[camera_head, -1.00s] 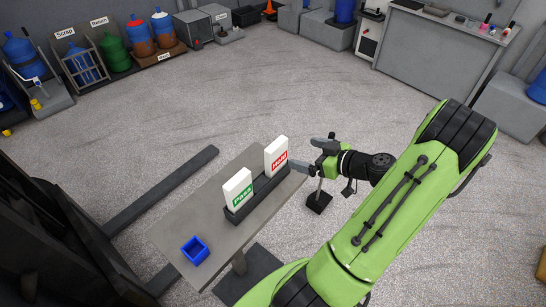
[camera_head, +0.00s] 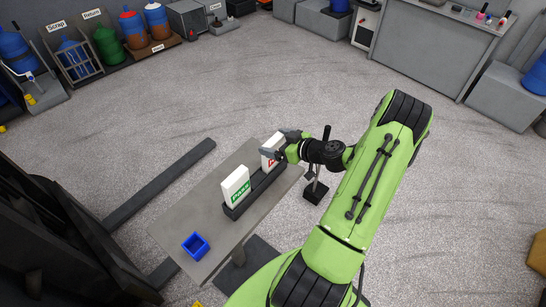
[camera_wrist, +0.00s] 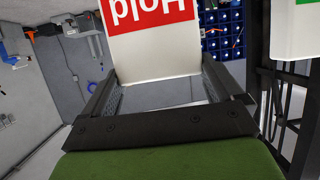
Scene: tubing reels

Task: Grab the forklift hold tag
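The white Hold tag (camera_head: 271,143), with its red label, stands upright in the far end of a dark holder (camera_head: 254,190) on the grey table. My gripper (camera_head: 277,143) is at this tag, its fingers apart on either side and partly covering the label in the head view. In the wrist view the Hold tag (camera_wrist: 150,58) appears upside down, between or just beyond the open fingertips (camera_wrist: 160,75). A narrow gap or light contact at its edges cannot be told. The Pass tag (camera_head: 235,185), white with a green label, stands in the near end of the holder.
A small blue bin (camera_head: 195,246) sits on the near part of the table (camera_head: 190,217). A dark forklift (camera_head: 55,245) stands at the left, its forks reaching along the floor.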

